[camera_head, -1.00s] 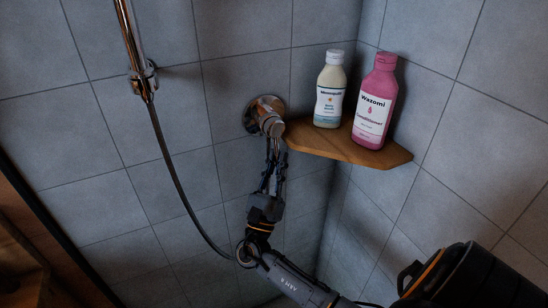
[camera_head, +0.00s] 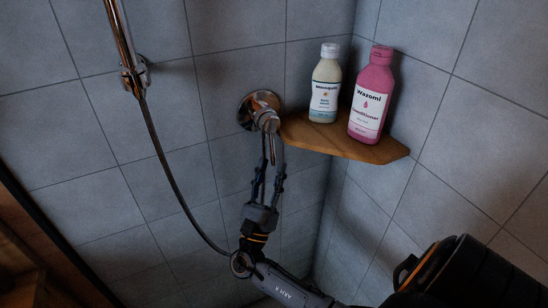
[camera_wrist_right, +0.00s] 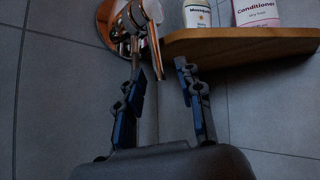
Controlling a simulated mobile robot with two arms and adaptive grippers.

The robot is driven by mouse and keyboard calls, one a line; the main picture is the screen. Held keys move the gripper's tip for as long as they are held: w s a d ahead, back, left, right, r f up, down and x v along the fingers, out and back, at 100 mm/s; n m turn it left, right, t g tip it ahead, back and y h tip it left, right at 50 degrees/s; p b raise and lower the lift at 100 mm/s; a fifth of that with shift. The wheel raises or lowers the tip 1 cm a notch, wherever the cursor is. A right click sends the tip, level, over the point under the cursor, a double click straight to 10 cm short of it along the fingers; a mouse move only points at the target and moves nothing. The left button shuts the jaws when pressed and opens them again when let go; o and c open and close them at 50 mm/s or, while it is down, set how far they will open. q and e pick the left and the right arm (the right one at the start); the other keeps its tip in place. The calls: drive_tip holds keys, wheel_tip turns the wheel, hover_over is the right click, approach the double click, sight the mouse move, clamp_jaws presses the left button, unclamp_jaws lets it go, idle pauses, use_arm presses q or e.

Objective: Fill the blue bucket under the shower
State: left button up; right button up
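The chrome shower valve (camera_head: 262,111) is on the tiled wall, with its lever pointing down toward my right gripper. The shower hose (camera_head: 163,155) hangs in a curve from the chrome rail at the left. My right gripper (camera_head: 271,168) is just below the valve, fingers pointing up. In the right wrist view its fingers (camera_wrist_right: 162,75) are apart, with the valve lever (camera_wrist_right: 154,48) near the left finger; I cannot tell whether they touch. No bucket is in view. My left gripper is not in view.
A wooden corner shelf (camera_head: 345,147) sits just right of the valve. It holds a white bottle (camera_head: 325,88) and a pink conditioner bottle (camera_head: 371,98). Grey tiled walls meet in the corner. A dark edge and wood lie at the lower left.

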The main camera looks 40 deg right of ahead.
drive_tip(key=v, duration=0.8)
drive_tip(key=shift+a, duration=0.1)
idle(1.1)
drive_tip(key=d+f+g+y+p, duration=0.1)
drive_tip(key=d+f+g+y, duration=0.3)
drive_tip(key=f, duration=0.7)
drive_tip(key=d+f+t+y, duration=0.1)
drive_tip(key=f+y, duration=0.4)
drive_tip(key=f, duration=0.7)
drive_tip(key=s+f+m+g+y, duration=0.25)
drive_tip(key=s+f, duration=0.25)
drive_tip(key=f, duration=0.3)
drive_tip(key=s+f+m+g+y, duration=0.25)
drive_tip(key=s+f, duration=0.25)
drive_tip(key=f, duration=0.3)
drive_tip(key=s+a+f+m+g+y, duration=0.1)
drive_tip(key=s+a+f+m+y, duration=0.2)
drive_tip(key=s, duration=0.6)
drive_tip(key=s+a+f+m+g+y+p, duration=0.1)
drive_tip(key=s+a+f+m+g+y, duration=0.1)
drive_tip(key=s+f+m, duration=0.5)
drive_tip(key=s+a+f+m+g+y+p, duration=0.1)
drive_tip(key=s+a+f+m+y, duration=0.2)
drive_tip(key=s+m, duration=0.6)
drive_tip(key=s+a+f, duration=0.1)
drive_tip(key=a+f, duration=0.1)
drive_tip(key=a, duration=0.1)
drive_tip(key=shift+s+a+m+g+y, duration=0.2)
drive_tip(key=shift+s+m+g+y, duration=0.2)
